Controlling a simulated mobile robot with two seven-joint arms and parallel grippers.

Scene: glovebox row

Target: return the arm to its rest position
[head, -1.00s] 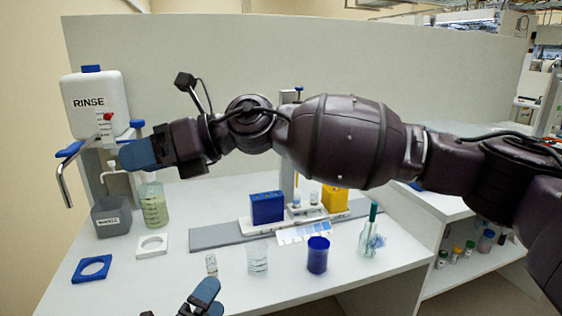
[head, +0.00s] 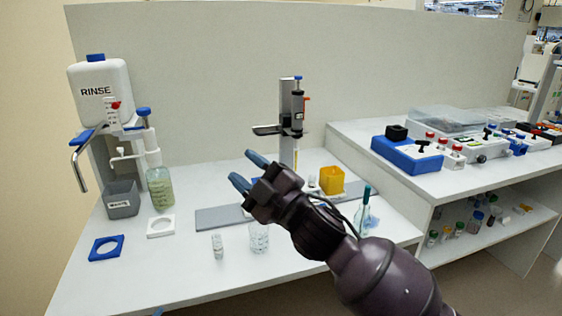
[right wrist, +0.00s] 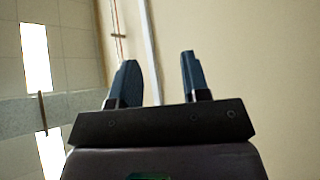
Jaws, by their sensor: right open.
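My right gripper (head: 249,171) is in the middle of the head view, raised in front of the bench with its blue fingers pointing up and left. The fingers are apart with nothing between them. In the right wrist view the same gripper (right wrist: 158,75) shows two separated fingers against a plain wall and ceiling. My right arm comes in from the lower right and hides part of the bench. Only a sliver at the bottom edge may be my left gripper, too little to read.
A shelf unit is at right.

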